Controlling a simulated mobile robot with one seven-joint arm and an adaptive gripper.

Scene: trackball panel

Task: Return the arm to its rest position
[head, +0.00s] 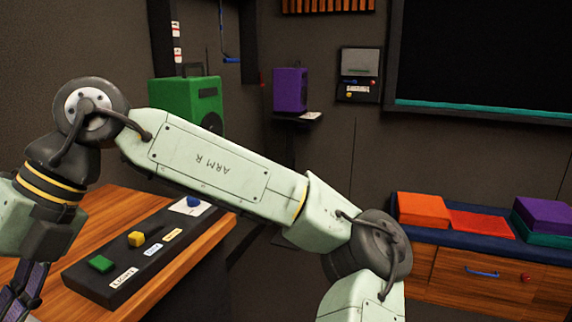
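My pale green arm (225,165) crosses the view from the lower right up to a dark joint at the upper left. From there it bends down to the left edge. My gripper (22,290) shows only in part at the lower left corner, as dark, purplish pieces pointing down beside the wooden desk. Its fingertips are not clearly visible, so I cannot tell whether it is open or shut. A black control panel (150,262) lies on the desk, with a green button (101,263), a yellow knob (136,239) and a blue trackball (193,201).
The wooden desk (205,258) is under the arm. A green speaker-like box (205,103) stands behind the arm. A purple box (290,90) sits on a wall shelf. At right, a low cabinet (450,275) bears an orange box (423,210) and a purple box (545,214).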

